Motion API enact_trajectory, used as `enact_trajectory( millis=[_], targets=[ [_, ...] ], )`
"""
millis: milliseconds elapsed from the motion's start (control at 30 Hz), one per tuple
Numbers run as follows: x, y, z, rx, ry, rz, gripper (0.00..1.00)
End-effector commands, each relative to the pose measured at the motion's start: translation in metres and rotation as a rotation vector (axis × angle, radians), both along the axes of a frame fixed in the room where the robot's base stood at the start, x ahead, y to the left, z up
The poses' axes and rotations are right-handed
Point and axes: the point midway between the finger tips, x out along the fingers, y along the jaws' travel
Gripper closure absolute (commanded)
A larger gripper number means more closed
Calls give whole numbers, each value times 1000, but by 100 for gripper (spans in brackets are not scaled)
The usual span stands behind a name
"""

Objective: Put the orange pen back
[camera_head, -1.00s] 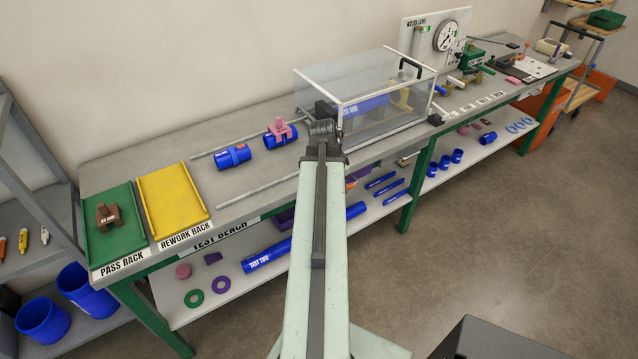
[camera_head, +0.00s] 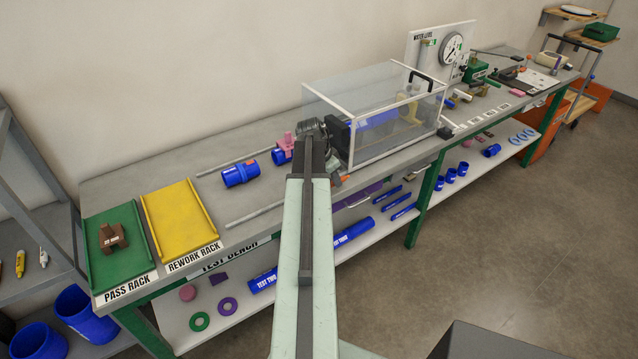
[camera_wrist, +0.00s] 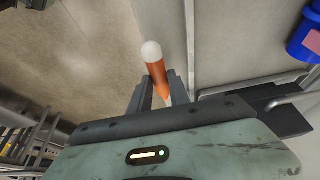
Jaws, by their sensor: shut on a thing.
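My gripper (camera_wrist: 165,92) is shut on the orange pen (camera_wrist: 158,76) in the wrist view. The pen has an orange body and a rounded white end that sticks out past the fingers. Its lower part narrows to a pale tip between the fingers. In the head view, my arm reaches up to the bench, and its end is beside the clear tank's left side. The fingers are mostly hidden there.
The grey bench (camera_head: 130,182) carries a green pass rack (camera_head: 92,235), a yellow rework rack (camera_head: 180,220), blue pipe pieces (camera_head: 240,174), rods and a clear tank (camera_head: 390,140). A grey shelf (camera_head: 60,240) at the far left holds several small orange, yellow and white items.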

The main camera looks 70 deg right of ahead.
Motion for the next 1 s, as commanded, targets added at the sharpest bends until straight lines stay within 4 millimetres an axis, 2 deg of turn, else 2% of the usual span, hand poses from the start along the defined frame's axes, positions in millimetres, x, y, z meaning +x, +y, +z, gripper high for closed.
enact_trajectory(
  millis=[133,200,300,567,700,733,767,1000],
  targets=[
    [6,-9,-2,0,0,1,100],
    [2,-7,-23,0,0,-2,100],
    [2,-8,-40,0,0,-3,100],
    [7,-6,-36,0,0,5,100],
    [8,-5,-41,0,0,5,100],
    [8,-5,-40,0,0,5,72],
    [8,-5,-39,0,0,5,68],
    [8,-5,-39,0,0,5,68]
  ],
)
